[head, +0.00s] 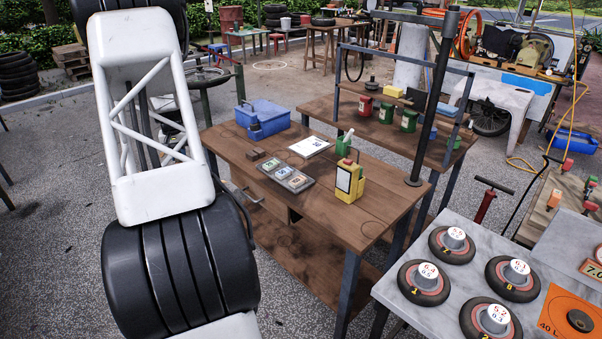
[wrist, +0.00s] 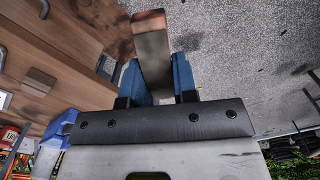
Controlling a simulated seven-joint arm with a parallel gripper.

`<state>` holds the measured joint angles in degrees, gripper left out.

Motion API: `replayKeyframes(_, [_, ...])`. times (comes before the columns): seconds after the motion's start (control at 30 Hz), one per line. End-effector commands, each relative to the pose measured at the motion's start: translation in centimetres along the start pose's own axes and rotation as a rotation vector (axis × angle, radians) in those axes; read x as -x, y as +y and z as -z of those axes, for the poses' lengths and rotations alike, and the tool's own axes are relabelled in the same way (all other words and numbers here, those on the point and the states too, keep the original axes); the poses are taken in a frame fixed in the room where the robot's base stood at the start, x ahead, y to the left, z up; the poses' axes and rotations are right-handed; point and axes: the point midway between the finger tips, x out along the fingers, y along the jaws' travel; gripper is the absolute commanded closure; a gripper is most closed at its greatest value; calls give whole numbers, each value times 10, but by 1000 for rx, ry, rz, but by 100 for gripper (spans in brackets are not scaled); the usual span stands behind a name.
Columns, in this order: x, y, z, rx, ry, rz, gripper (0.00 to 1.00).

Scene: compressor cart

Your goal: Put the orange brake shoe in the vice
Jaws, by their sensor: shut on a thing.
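My gripper (wrist: 158,68) shows in the wrist view, its two blue fingers shut on a long grey-brown block (wrist: 152,50) with an orange-red end. I take this block for the brake shoe; little of its orange shows. It sticks out past the fingertips, over grey paving and apart from the wooden bench (wrist: 75,40). In the head view my arm fills the left side, and the gripper and block are not visible. I cannot make out a vice with certainty; a grey metal part (head: 252,198) sits low at the bench's left front edge.
The bench top (head: 355,222) carries a blue toolbox (head: 263,118), a small brown block (head: 256,154), a tray of cards (head: 285,178), a white sheet (head: 309,147) and a yellow can (head: 349,182). A grey table (head: 455,290) with round weights stands at right.

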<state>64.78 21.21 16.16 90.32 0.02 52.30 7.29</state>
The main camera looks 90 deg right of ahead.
Motion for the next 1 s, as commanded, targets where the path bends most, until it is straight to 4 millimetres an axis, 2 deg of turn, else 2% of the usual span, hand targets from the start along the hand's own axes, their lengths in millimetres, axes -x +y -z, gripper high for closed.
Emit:
replayKeyframes(0.03, [2,18,-1,-21,1,0,100])
replayKeyframes(0.1, [3,39,-3,-48,1,0,100])
replayKeyframes(0.57, [10,175,-28,-221,1,0,100])
replayKeyframes(1.0, [16,296,-72,-388,0,0,100])
